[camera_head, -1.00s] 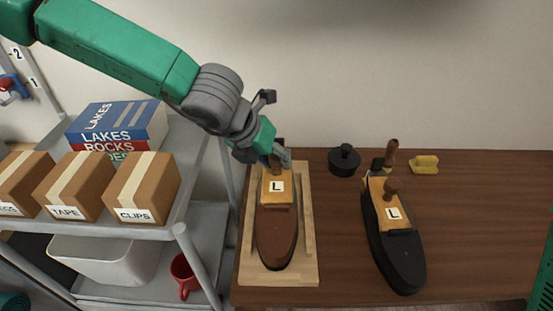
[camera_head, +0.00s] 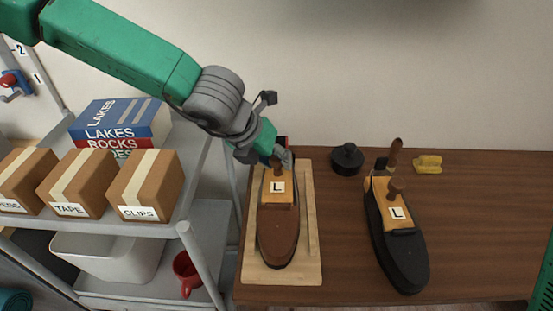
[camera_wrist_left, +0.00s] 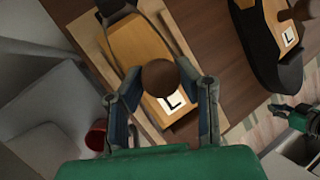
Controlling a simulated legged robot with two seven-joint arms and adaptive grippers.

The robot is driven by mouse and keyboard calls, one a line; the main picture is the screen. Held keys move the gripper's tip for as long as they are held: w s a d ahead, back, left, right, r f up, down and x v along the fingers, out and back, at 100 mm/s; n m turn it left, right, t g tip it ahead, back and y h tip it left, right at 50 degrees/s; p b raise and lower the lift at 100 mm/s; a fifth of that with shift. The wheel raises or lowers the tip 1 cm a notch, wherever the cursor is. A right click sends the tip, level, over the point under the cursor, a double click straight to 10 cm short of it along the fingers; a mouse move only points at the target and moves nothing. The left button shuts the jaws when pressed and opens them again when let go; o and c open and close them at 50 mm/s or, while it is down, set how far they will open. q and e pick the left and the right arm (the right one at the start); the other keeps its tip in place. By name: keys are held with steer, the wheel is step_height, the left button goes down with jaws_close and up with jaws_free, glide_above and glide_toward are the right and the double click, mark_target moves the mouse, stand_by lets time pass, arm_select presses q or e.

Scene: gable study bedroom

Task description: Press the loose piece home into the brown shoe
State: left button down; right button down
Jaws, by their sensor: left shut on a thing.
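The brown shoe (camera_head: 277,238) lies on a pale wooden board (camera_head: 308,262), toe toward the near side. A tan wooden piece (camera_head: 274,205) with a white L label sits in its opening; it also shows in the left wrist view (camera_wrist_left: 141,48). My left gripper (camera_head: 280,158) is at the heel end. In the left wrist view its fingers stand either side of a brown knob (camera_wrist_left: 160,77) on this piece, shut on it. The fingers hide the heel in the head view, and I cannot tell how deep the piece sits. My right gripper (camera_wrist_left: 297,114) shows in part in the left wrist view.
A black shoe (camera_head: 402,265) with a similar L-labelled piece (camera_head: 380,190) stands to the right. A round black tin (camera_head: 347,160) and a yellow item (camera_head: 428,164) lie behind. A grey shelf with boxes (camera_head: 145,188) is close on the left. Bare table lies between the shoes.

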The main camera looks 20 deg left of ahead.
arm_select(q)
steer(key=shift+f, duration=0.35)
stand_by(0.8)
steer(key=c, duration=1.1)
jaws_free()
steer(key=shift+o, duration=0.3)
steer(key=o, duration=0.5)
steer(key=shift+r, duration=0.15)
steer(key=shift+r+p, duration=3.3)
steer(key=shift+r, duration=0.15)
